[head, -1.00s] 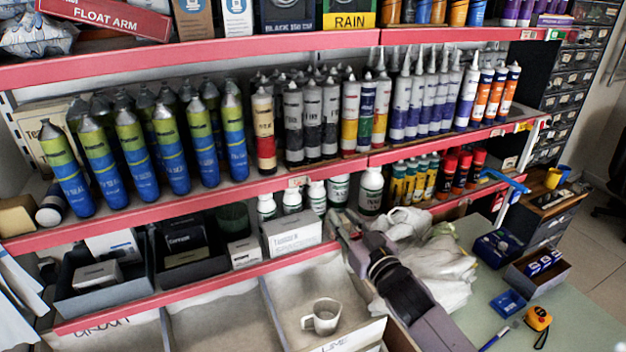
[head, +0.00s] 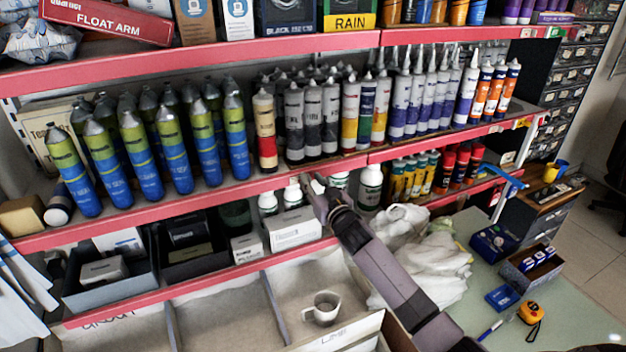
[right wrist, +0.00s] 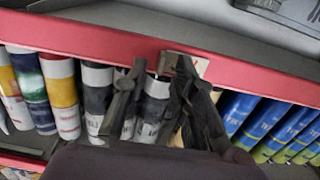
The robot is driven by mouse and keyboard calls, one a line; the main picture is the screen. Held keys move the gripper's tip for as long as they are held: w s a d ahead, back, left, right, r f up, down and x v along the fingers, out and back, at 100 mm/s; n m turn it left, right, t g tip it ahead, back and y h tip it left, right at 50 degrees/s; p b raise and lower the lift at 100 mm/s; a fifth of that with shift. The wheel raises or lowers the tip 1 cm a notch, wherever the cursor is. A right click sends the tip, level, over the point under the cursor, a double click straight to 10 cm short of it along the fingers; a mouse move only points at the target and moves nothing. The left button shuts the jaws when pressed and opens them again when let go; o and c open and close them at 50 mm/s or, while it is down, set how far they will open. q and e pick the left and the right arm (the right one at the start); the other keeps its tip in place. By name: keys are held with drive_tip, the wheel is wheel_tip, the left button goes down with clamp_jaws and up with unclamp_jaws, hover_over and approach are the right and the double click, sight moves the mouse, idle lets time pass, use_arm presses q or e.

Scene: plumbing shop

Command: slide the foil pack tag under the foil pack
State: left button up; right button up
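A crinkled silver-and-blue pack (head: 38,38), which looks like the foil pack, lies on the top shelf at the far left of the head view. My right gripper (head: 314,187) is at the red front edge of the middle shelf, well right of and below that pack. In the right wrist view my right gripper (right wrist: 158,68) has its fingers apart, with the shelf edge and bottles showing between them. A small pale tag (right wrist: 201,65) is on the red edge, partly behind one finger; contact cannot be told. My left gripper is not in view.
Blue-green spray cans (head: 130,150) and grey cartridges (head: 312,120) stand close behind the middle shelf's edge. A float arm box (head: 107,18) is beside the foil pack.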

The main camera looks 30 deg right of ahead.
drive_tip(key=shift+w, duration=0.2)
drive_tip(key=shift+c, duration=0.4)
clamp_jaws()
idle(0.5)
